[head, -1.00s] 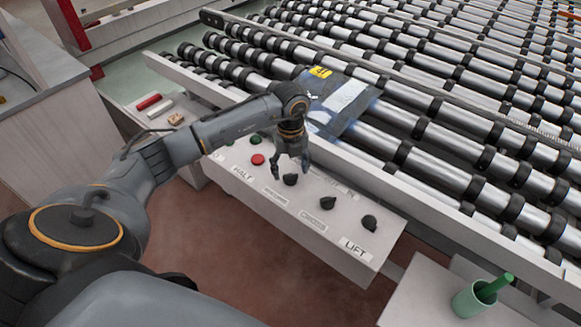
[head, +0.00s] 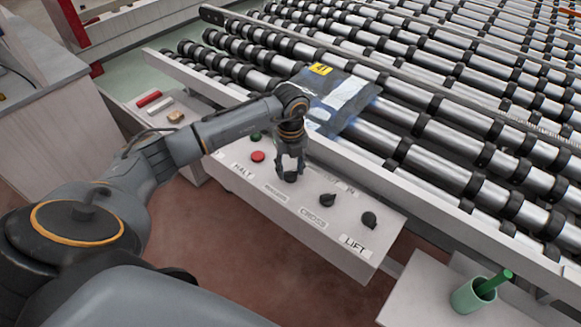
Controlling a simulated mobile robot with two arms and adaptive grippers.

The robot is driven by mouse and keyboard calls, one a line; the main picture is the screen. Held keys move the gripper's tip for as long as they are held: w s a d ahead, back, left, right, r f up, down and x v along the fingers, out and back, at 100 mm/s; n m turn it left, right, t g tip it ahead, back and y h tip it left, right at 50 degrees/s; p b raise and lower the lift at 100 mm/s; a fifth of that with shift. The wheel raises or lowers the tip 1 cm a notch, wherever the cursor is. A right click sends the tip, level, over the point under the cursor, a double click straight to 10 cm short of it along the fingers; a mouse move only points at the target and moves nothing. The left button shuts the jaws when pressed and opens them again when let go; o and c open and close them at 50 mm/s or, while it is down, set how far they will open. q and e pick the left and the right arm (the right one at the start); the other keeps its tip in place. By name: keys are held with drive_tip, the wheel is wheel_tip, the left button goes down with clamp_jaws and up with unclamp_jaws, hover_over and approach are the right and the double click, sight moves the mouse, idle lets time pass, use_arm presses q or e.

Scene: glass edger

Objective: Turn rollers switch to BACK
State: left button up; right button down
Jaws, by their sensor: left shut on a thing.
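The grey control panel (head: 335,240) carries a row of black knobs along its sloped top. My left gripper (head: 290,174) reaches down over the leftmost black knob (head: 290,178) and is shut on it. The fingers hide part of this knob, so its pointing direction cannot be told. The label in front of it (head: 275,193) is too blurred to read. To the right are a second knob (head: 327,200) by the CROSS label (head: 313,217) and a third knob (head: 368,219) by the LIFT label (head: 354,245). My right gripper is not in view.
A red button (head: 257,156) by the HALT label (head: 242,171) and a green button (head: 256,135) sit left of the held knob. Roller conveyors (head: 440,125) lie behind the panel, with a dark sheet (head: 343,105) on them. A green cup (head: 473,297) stands at lower right.

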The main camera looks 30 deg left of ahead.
sight(290, 171)
use_arm(q)
drive_tip(key=n, duration=0.7)
drive_tip(key=shift+p, duration=0.3)
drive_tip(key=n, duration=0.3)
drive_tip(key=shift+p, duration=0.3)
drive_tip(key=shift+n+p, duration=0.35)
drive_tip(key=shift+n, duration=1.45)
drive_tip(key=o, duration=1.2)
drive_tip(key=shift+c, duration=0.2)
wheel_tip(290, 171, up, 12)
